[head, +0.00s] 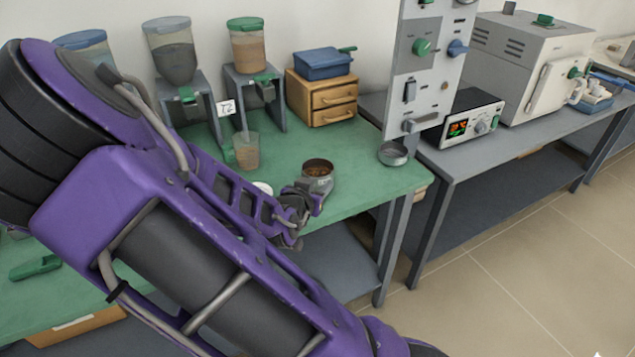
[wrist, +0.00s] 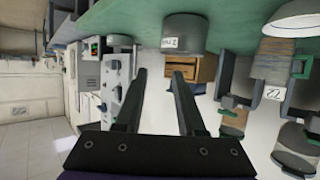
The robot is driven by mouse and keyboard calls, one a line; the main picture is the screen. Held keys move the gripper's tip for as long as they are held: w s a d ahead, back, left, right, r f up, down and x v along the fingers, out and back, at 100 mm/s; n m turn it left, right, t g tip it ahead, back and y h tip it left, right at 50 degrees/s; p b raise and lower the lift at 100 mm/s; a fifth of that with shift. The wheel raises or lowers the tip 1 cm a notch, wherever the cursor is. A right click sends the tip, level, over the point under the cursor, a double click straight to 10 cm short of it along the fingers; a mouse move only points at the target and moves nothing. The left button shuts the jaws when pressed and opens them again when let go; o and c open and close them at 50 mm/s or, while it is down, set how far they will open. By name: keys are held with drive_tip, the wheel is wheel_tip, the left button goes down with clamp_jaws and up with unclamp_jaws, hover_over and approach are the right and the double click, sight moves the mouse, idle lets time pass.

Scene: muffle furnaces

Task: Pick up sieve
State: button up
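The sieve (head: 318,172) is a round grey metal pan with brown material inside, on the green table near its right end. In the wrist view the sieve (wrist: 184,33) shows as a grey cylinder with a small white label, standing past my fingertips and toward the top of the picture. My gripper (wrist: 159,78) is open, with nothing between its two dark fingers. In the head view my gripper (head: 300,205) is close in front of the sieve and hides part of its lower side. I cannot tell whether a finger touches it.
A beaker (head: 246,151) stands left of the sieve, with a white dish (head: 262,188) nearer my arm. Hoppers (head: 248,60) and a wooden drawer box (head: 320,97) stand behind. A second round metal pan (head: 393,153) sits under the control panel (head: 425,60). A furnace (head: 530,65) is farther right.

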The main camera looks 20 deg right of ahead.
sight(331, 175)
drive_tip(key=b+x, duration=0.2)
drive_tip(key=x, duration=0.9)
drive_tip(key=shift+w+d+f, duration=0.15)
drive_tip(key=shift+w, duration=0.05)
drive_tip(key=shift+c, duration=0.3)
clamp_jaws()
drive_tip(key=shift+s+f, duration=0.1)
drive_tip(key=shift+f, duration=0.1)
idle(0.5)
